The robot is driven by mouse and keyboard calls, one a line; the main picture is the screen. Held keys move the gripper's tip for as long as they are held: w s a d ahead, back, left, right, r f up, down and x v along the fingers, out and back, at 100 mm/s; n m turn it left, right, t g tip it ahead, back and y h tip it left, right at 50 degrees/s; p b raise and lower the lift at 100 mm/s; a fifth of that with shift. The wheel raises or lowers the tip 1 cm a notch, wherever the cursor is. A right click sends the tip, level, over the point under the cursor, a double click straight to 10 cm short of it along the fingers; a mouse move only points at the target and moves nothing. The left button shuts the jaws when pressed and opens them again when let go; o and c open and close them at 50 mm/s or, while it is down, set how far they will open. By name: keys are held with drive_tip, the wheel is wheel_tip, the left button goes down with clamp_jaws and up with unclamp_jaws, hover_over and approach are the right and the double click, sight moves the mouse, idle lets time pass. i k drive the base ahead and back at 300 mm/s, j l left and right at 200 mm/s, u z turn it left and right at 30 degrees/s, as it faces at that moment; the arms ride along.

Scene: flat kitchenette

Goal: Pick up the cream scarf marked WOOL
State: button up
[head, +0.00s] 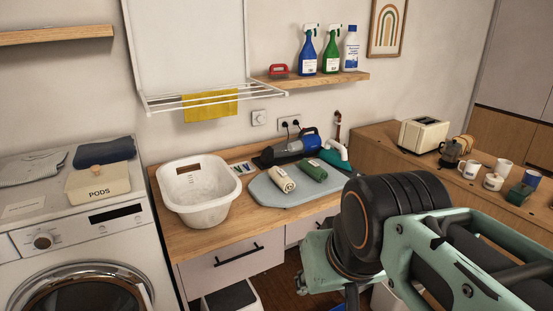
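A rolled cream scarf (281,179) lies on the grey-blue padded board (288,198) on the wooden counter. It bears a small label whose lettering is too small to read. A rolled dark green cloth (313,170) lies just to its right. My gripper (316,268) is partly in view at lower centre-right, in front of the counter and nearer to me than the scarf. My wrist hides much of it, so its fingers cannot be made out. It is apart from the scarf.
A white basin (199,205) stands left of the board. A handheld vacuum (290,148) and a green-and-white appliance (336,155) lie behind it. A drying rack (215,95) with a yellow cloth (210,107) and a shelf (330,78) with bottles hang above.

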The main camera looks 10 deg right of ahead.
sight(281, 179)
drive_tip(key=i+j+z, duration=0.15)
drive_tip(key=i+z, duration=0.2)
drive_tip(key=i+j+z, duration=0.5)
drive_tip(key=i+j, duration=0.35)
drive_tip(key=i+j+u, duration=0.1)
drive_tip(key=k+j+z, duration=0.1)
drive_tip(key=j, duration=0.35)
drive_tip(key=i+l+u, duration=0.1)
drive_tip(key=u, duration=0.25)
drive_tip(key=i+l+u, duration=0.1)
drive_tip(key=l+u, duration=0.25)
